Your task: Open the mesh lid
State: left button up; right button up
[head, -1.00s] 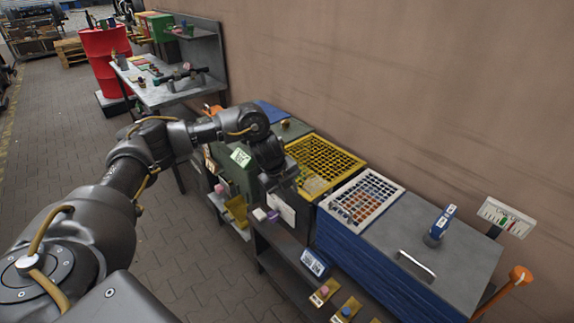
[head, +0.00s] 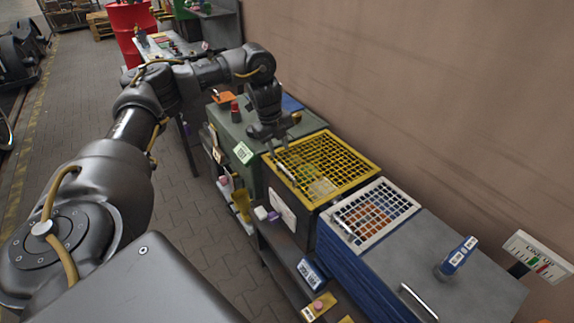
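A yellow mesh lid (head: 335,160) lies flat and closed on a dark bin, with a pale bar handle (head: 287,172) along its near-left edge. A second, white-framed mesh lid (head: 378,212) lies closed on the blue box beside it, with its own small handle. My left gripper (head: 277,147) points down at the yellow lid's left edge, close to the far end of the handle. I cannot tell whether its fingers touch the handle or how far apart they are. My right gripper is not in view.
A green cabinet (head: 232,125) stands left of the yellow lid. A grey lid (head: 440,265) with a bar handle and a blue-labelled tool (head: 458,257) lies right of the white mesh. A shelf with small labelled items runs in front. The wall is close behind; paved floor is free at left.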

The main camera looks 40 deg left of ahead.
aim_at(287, 171)
pick_arm(q)
jog(key=f, duration=0.2)
jog(key=w+f+p, duration=0.1)
jog(key=f, duration=0.2)
jog(key=w+d+f+p, duration=0.1)
jog(key=f, duration=0.2)
jog(key=shift+f, duration=0.2)
jog(key=shift+w+d+f+p, duration=0.15)
jog(key=shift+f+p, duration=0.15)
jog(key=shift+f, duration=0.6)
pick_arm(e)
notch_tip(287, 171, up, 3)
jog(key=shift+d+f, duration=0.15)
pick_arm(q)
grip_shut()
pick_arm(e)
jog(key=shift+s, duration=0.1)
